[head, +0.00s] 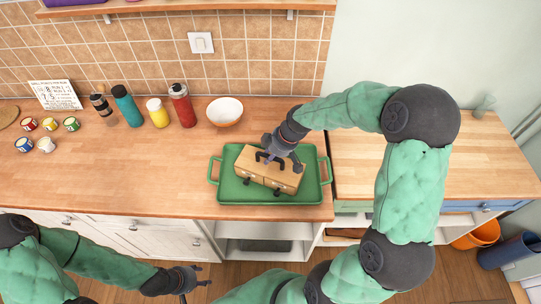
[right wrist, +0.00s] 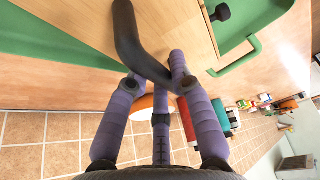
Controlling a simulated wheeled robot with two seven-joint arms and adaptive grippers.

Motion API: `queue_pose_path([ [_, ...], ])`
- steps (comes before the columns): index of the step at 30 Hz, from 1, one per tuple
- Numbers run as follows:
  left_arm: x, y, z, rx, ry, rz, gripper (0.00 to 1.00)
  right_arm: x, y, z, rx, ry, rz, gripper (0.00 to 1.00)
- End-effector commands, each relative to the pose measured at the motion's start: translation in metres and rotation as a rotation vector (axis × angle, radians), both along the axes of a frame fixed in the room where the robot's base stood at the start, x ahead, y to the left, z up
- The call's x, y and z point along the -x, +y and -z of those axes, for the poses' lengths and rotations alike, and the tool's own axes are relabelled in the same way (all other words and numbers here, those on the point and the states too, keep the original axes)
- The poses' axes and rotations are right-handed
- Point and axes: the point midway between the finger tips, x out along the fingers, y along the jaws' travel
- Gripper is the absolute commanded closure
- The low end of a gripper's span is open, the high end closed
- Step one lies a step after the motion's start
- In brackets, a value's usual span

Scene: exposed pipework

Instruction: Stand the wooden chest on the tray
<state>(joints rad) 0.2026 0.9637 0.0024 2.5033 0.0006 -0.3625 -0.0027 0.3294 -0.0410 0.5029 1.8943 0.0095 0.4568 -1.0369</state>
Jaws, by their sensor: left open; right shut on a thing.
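The wooden chest (head: 262,177) is a light wooden box with dark handles and feet. It is over the middle of the green tray (head: 228,194), set at a slight angle to the tray's sides. I cannot tell whether it touches the tray floor. My right gripper (head: 274,158) is shut on the chest's dark top handle (right wrist: 137,45). In the right wrist view the purple fingers (right wrist: 165,68) close around this handle, and the tray's green rim (right wrist: 240,55) shows beyond the chest. My left gripper (head: 194,279) is open and empty, low in front of the counter.
A white bowl (head: 225,111) stands behind the tray. A red flask (head: 182,105), yellow bottle (head: 157,113) and teal bottle (head: 126,106) stand further left, with several small cans beyond. The counter (head: 130,170) left of the tray is clear.

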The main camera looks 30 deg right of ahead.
Motion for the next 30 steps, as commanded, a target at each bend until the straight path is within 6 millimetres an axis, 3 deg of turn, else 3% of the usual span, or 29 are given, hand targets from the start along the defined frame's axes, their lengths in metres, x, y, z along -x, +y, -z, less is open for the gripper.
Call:
queue_pose_path([
  [2, 0.0, 0.0, 0.003, 0.0, 0.0, 0.0, 0.5, -0.001, 0.0, 0.003, 0.001, -0.002, 0.001, 1.0],
  [3, 0.0, 0.0, 0.003, 0.0, 0.0, 0.0, 0.5, 0.0, 0.0, 0.003, 0.0, 0.0, 0.0, 0.69],
  [5, 0.0, 0.0, 0.002, 0.0, 0.0, 0.0, 0.5, 0.0, 0.0, 0.002, 0.0, 0.0, 0.0, 0.54],
  [18, 0.0, 0.0, -0.002, 0.0, 0.0, 0.0, 0.5, 0.0, 0.0, -0.002, 0.0, 0.0, 0.0, 0.54],
  [30, 0.0, 0.0, -0.011, 0.0, 0.0, 0.0, 0.5, 0.022, -0.017, -0.07, 0.002, -0.004, 0.002, 0.54],
])
